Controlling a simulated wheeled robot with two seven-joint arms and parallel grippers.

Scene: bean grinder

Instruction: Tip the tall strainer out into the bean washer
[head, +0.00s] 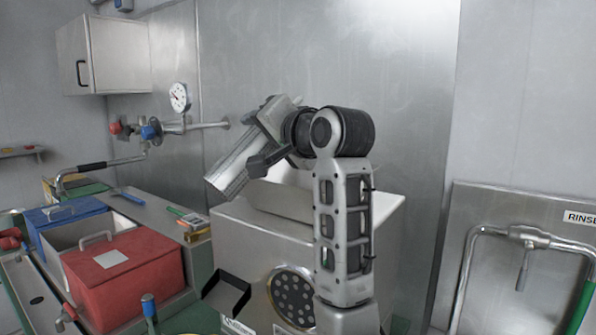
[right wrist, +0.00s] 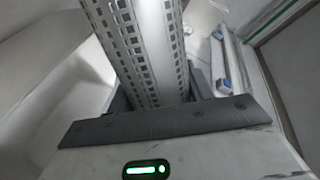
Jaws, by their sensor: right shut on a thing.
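The tall strainer (head: 232,168), a long perforated metal tube, is held by my right gripper (head: 268,157). It is steeply tilted, with its lower end pointing down and left. It also shows in the right wrist view (right wrist: 135,45), rising from behind the dark gripper bar (right wrist: 170,122). Below and right of the tube is a boxy metal machine with an open hopper (head: 375,207) on top; it may be the bean washer, but no label confirms this. The tube's lower end appears left of the hopper opening. The inside of the strainer is hidden. My left gripper is out of view.
A red lidded box (head: 130,275) and a blue box (head: 72,212) stand at left. A pressure gauge (head: 180,97) and pipes are on the back wall. A rinse station (head: 520,240) is at right. A dark chute (head: 227,293) juts from the machine's front.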

